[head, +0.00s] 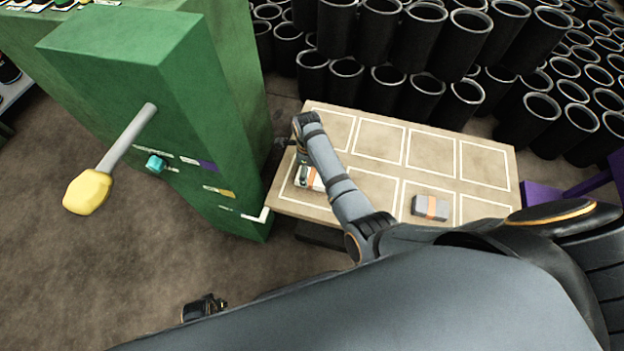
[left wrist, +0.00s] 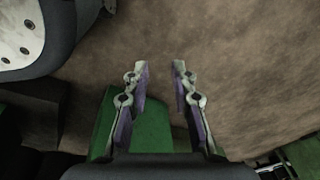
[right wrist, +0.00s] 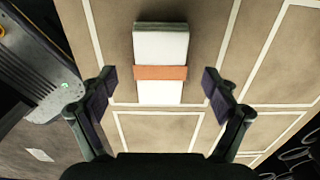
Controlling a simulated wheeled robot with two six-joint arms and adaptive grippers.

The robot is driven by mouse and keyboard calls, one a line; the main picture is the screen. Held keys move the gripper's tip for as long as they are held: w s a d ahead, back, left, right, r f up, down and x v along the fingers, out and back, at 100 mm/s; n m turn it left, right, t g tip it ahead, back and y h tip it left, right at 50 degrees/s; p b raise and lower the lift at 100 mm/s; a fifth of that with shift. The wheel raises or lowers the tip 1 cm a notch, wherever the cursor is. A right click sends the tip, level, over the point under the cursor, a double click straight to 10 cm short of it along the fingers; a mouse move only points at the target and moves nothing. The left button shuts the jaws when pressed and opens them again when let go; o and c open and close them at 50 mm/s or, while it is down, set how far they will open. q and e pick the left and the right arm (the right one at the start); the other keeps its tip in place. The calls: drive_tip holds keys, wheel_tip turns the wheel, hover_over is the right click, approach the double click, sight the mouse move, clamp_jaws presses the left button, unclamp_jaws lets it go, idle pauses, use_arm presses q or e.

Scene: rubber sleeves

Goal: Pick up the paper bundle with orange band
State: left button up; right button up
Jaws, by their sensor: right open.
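A white paper bundle with an orange band (right wrist: 160,73) lies on the table, in one of its white-outlined cells. In the head view this bundle (head: 315,184) is partly hidden by my right gripper (head: 302,170) at the table's left end. In the right wrist view my right gripper (right wrist: 158,88) is open, one finger on each side of the bundle, with gaps on both sides. My left gripper (left wrist: 161,68) is open and empty over the brown floor. A second, grey bundle with an orange band (head: 430,207) lies farther right on the table.
The table (head: 288,205) is marked with white rectangles, mostly empty. A green machine (head: 190,120) with a yellow-knobbed lever (head: 90,190) stands close at its left. Many black cylinders (head: 465,45) crowd behind the table. A purple frame (head: 540,192) is at the right.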

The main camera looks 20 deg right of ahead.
sight(309, 175)
wheel_tip(309, 175, down, 3)
drive_tip(key=shift+r+b, duration=0.1)
drive_tip(key=shift+b, duration=0.25)
drive_tip(key=shift+f, duration=0.25)
use_arm(q)
drive_tip(key=w+r, duration=0.1)
drive_tip(key=w+d+r, duration=0.1)
drive_tip(key=shift+w+r, duration=0.2)
drive_tip(key=shift+r, duration=0.1)
use_arm(e)
drive_tip(key=c, duration=1.3)
